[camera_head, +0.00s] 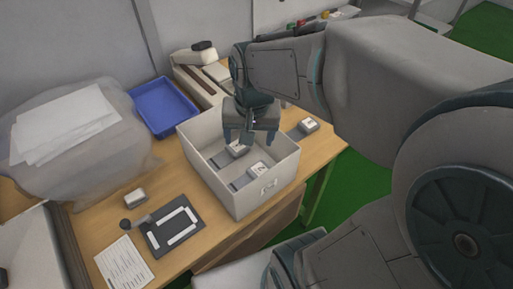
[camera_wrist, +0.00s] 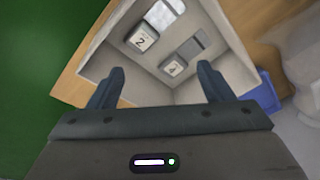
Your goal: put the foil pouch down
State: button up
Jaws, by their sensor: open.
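My gripper (camera_head: 249,137) is open over the far part of a white open-topped bin (camera_head: 215,183). In the wrist view its two fingers (camera_wrist: 161,76) are wide apart with nothing between them. On the bin floor below are two white blocks, one marked 2 (camera_wrist: 142,38) and one that seems marked 4 (camera_wrist: 173,66). A shiny silver flat piece (camera_wrist: 168,8) lies beside the 2 block, and a duller grey one (camera_wrist: 190,48) beside the other. The silver piece may be the foil pouch; I cannot tell for certain. The bin wall cuts across the view of the floor.
A blue tray (camera_head: 163,106) stands left of the bin on the wooden table (camera_head: 99,218). A clear bag with papers (camera_head: 62,125) is at the far left. A dark board (camera_head: 173,228) and a printed sheet (camera_head: 123,262) lie in front. Another small block (camera_head: 308,125) sits right of the bin.

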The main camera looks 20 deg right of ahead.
jog(key=s+n, duration=0.2)
jog(key=s, duration=0.1)
jog(key=s+n, duration=0.2)
jog(key=shift+s+t, duration=0.4)
dwell(0.6)
